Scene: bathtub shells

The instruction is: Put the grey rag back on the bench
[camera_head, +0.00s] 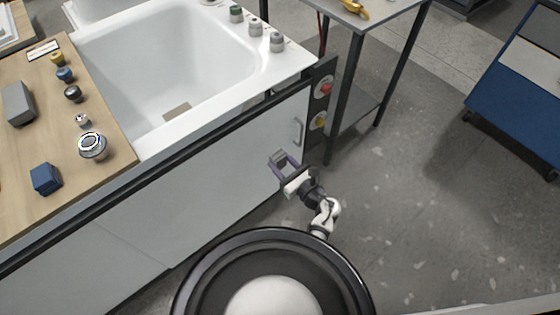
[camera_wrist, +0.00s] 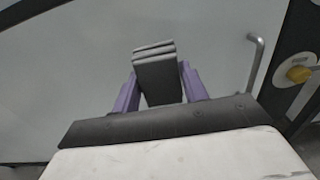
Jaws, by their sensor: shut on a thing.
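The grey rag (camera_head: 279,157) is a small folded grey bundle held between the fingers of my gripper (camera_head: 285,166). It also shows in the wrist view (camera_wrist: 157,74), where its folded layers stick out past the purple fingers (camera_wrist: 158,88). My gripper is shut on it in front of the white cabinet front, below the tub's rim and beside the cabinet handle. The bench (camera_head: 100,185) has a wooden top at the left of the head view, with free patches between its objects.
A white tub (camera_head: 190,60) is set beside the wooden top. A grey block (camera_head: 18,103), a blue block (camera_head: 45,179), a round dial (camera_head: 92,146) and several knobs stand on the wood. A metal side table (camera_head: 385,8) and a blue cart (camera_head: 515,95) stand at right.

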